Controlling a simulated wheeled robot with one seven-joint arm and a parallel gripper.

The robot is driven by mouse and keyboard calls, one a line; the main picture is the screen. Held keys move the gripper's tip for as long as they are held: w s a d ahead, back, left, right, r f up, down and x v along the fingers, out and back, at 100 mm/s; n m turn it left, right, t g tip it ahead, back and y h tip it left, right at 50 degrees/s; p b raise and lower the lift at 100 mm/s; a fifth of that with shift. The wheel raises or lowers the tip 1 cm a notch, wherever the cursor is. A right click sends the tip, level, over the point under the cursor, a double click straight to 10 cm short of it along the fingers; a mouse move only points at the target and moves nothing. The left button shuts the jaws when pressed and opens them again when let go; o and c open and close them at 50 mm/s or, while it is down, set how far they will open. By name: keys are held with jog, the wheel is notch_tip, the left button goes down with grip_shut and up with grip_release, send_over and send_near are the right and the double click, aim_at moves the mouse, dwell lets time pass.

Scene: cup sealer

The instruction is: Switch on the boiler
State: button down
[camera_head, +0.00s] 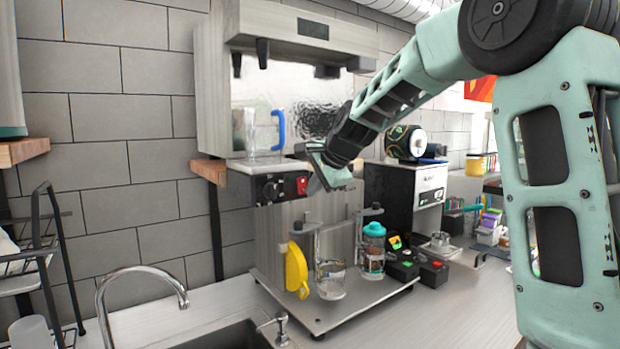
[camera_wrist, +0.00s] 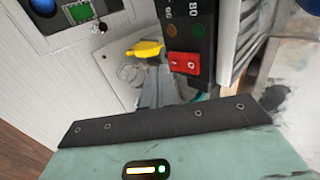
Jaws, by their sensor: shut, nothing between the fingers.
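The boiler (camera_head: 212,88) is a tall brushed-metal machine on the wall. Its black control panel (camera_head: 268,189) carries a round knob and a red rocker switch (camera_head: 302,185). In the wrist view the panel (camera_wrist: 195,38) stands at top centre-right, with the red switch (camera_wrist: 184,62) at its lower end. My gripper (camera_head: 318,184) is shut and empty, right beside the switch in the head view. In the wrist view its grey fingers (camera_wrist: 158,82) are just left of and below the switch. I cannot tell whether they touch it.
A glass pitcher (camera_head: 262,133) with a blue handle stands above the panel. A sink tap (camera_head: 140,270) is at lower left.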

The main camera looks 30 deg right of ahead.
jog(key=shift+w, duration=0.75)
jog(key=shift+f, duration=0.15)
jog(key=shift+w+t+b, duration=0.15)
jog(key=shift+t+b, duration=0.15)
jog(key=shift+b, duration=0.35)
jog(key=shift+r+p, duration=0.75)
jog(key=shift+r, duration=0.15)
